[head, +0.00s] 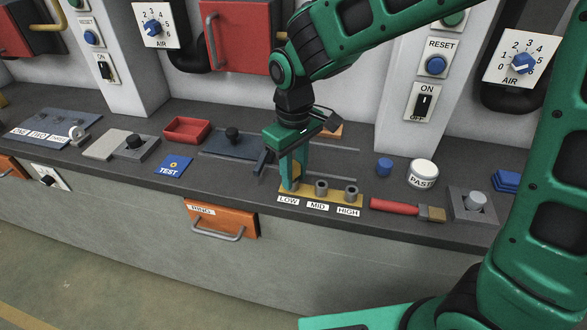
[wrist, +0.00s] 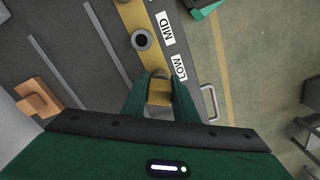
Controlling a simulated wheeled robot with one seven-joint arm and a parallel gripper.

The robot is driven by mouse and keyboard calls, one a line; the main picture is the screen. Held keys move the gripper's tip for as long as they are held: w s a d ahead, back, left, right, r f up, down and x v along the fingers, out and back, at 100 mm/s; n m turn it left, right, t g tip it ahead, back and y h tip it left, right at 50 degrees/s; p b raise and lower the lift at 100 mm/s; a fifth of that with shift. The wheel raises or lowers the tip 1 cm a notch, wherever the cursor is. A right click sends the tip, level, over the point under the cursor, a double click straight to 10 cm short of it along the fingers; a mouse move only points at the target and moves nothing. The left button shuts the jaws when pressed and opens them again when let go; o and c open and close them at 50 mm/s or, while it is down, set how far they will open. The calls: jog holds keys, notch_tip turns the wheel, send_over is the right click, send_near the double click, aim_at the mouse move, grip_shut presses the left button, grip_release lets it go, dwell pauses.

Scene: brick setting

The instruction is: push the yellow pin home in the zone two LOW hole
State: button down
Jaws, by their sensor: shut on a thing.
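A yellow strip (head: 334,197) on the bench has grey sockets labelled LOW, MID and HIGH; it also shows in the wrist view (wrist: 131,14). My gripper (head: 292,184) points down at the LOW end. It is shut on the yellow pin (head: 296,169), which shows between the two green fingers in the wrist view (wrist: 159,94). The pin is over or in the LOW socket; the fingers hide most of that socket, and I cannot tell how deep the pin sits. The MID socket (head: 321,187) and HIGH socket (head: 351,192) look empty.
A red-handled brush (head: 405,209) lies right of the strip, beyond it a grey block with a peg (head: 474,203). A paste jar (head: 422,173) and a blue cylinder (head: 384,167) stand behind. Left are a blue TEST plate (head: 174,165) and a red tray (head: 187,130).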

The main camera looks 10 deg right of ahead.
aim_at(295, 166)
jog(key=shift+f, duration=0.35)
jog(key=c, duration=0.9)
grip_release()
jog(key=shift+r, duration=3)
jog(key=s+d+r+m, duration=0.15)
jog(key=d+m, duration=0.25)
jog(key=d, duration=1)
jog(key=s+d+m, duration=0.3)
jog(key=s+d, duration=0.3)
jog(key=d, duration=0.1)
jog(key=s+d+m, duration=0.4)
jog(key=s+d, duration=0.2)
jog(key=d, duration=0.1)
jog(key=s+d+f+m, duration=0.1)
jog(key=s+d+m, duration=0.2)
jog(key=s+d, duration=0.4)
